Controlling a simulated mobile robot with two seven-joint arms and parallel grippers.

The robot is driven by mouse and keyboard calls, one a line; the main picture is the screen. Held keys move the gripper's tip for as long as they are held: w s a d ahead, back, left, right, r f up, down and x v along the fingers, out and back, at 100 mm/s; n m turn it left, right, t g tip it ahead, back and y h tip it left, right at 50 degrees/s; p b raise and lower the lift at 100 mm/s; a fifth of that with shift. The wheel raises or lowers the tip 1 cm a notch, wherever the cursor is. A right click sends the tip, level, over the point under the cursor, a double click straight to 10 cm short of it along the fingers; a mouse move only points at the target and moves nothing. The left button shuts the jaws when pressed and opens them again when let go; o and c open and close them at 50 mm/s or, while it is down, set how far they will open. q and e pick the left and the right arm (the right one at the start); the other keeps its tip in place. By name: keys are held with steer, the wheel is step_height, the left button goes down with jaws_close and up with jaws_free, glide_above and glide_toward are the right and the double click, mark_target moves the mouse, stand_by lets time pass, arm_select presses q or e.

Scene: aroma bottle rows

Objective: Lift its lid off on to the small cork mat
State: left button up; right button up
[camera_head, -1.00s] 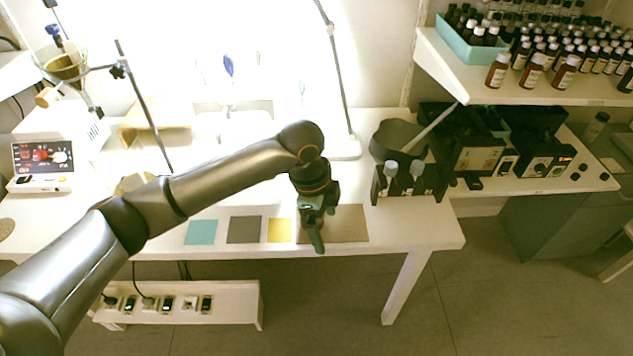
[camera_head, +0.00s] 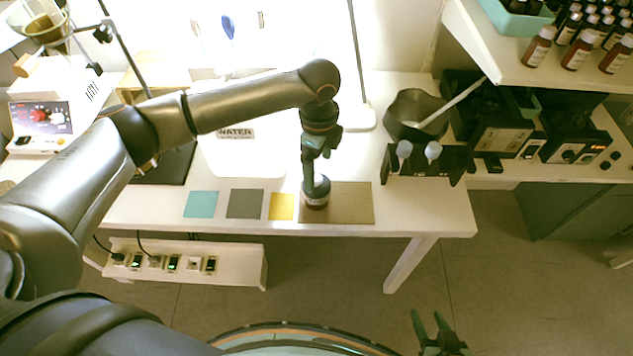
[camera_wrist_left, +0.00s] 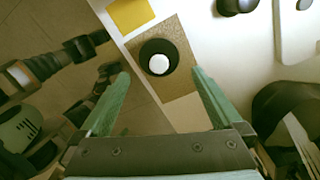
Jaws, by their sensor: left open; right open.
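The lid is hidden in the head view. My left gripper (camera_head: 312,180) points down just above the bottle. Its fingers (camera_wrist_left: 160,85) are open and empty, with the bottle seen between and beyond them. My right gripper (camera_head: 438,330) is open and empty at the bottom edge, away from the table.
Teal (camera_head: 201,204), grey (camera_head: 245,204) and yellow (camera_head: 281,206) mats lie in a row left of the tan mat. A dark rack (camera_head: 428,163) with two pale-topped items stands to the right, before a dark bowl (camera_head: 415,110). The table's front edge is close to the mats.

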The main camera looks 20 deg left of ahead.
mark_target(316, 178)
arm_select(q)
steer(key=f, duration=0.4)
steer(key=shift+a+f, duration=0.2)
steer(key=shift+f, duration=0.2)
steer(key=c, duration=1.2)
